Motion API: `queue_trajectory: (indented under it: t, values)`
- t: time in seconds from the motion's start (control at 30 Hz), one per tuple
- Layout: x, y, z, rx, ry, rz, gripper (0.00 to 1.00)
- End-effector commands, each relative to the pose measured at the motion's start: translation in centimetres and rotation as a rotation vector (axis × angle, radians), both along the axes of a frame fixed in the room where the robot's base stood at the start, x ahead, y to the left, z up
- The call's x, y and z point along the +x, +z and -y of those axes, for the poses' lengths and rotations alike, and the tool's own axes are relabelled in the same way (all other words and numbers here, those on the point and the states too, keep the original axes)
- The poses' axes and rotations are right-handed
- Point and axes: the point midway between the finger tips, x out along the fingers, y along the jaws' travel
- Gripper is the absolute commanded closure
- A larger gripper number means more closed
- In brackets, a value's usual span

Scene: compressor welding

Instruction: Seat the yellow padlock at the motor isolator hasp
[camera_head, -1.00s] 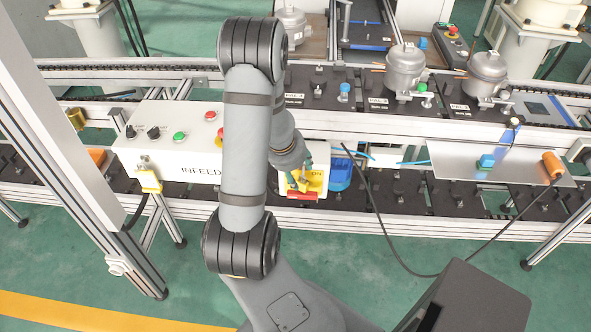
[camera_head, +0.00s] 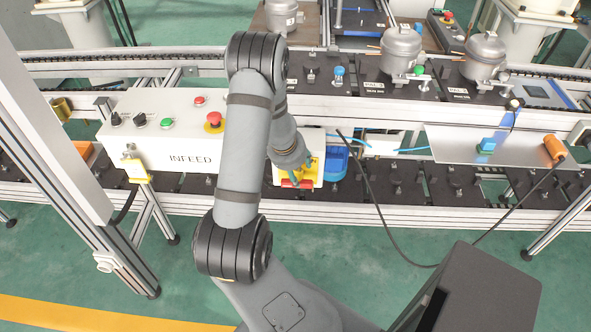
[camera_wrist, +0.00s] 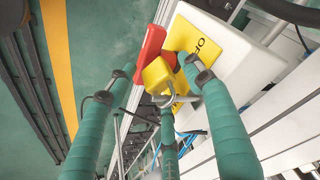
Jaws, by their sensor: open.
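The yellow padlock (camera_wrist: 158,76) is in the wrist view, with its metal shackle (camera_wrist: 177,99) towards the camera. It lies against or just in front of the red handle (camera_wrist: 149,52) of the motor isolator; whether they are joined cannot be told. The isolator's yellow plate (camera_wrist: 205,42) is on a white box (camera_wrist: 268,84). My gripper (camera_wrist: 162,98) has its teal fingers spread around the padlock, open. In the head view my gripper (camera_head: 301,173) is over the isolator, whose red handle (camera_head: 296,184) shows below it; the padlock cannot be made out there.
The white INFEED panel (camera_head: 165,130) stands left of my arm, with a red emergency stop (camera_head: 214,120). Another yellow block (camera_head: 137,172) hangs at its lower left. A blue bin (camera_head: 336,163) is right of the isolator. A black cable (camera_head: 375,205) loops to the right. The front floor is clear.

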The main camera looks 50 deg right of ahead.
Motion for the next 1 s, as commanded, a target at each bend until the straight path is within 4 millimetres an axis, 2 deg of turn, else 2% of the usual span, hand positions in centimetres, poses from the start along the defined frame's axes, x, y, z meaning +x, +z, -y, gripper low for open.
queue_trajectory:
  t: [0.13, 1.0]
  values:
    - [0.01, 0.03, -0.03, 0.0, 0.0, 0.0, 0.49]
    - [0.0, -0.01, -0.11, 0.002, 0.0, 0.0, 1.0]
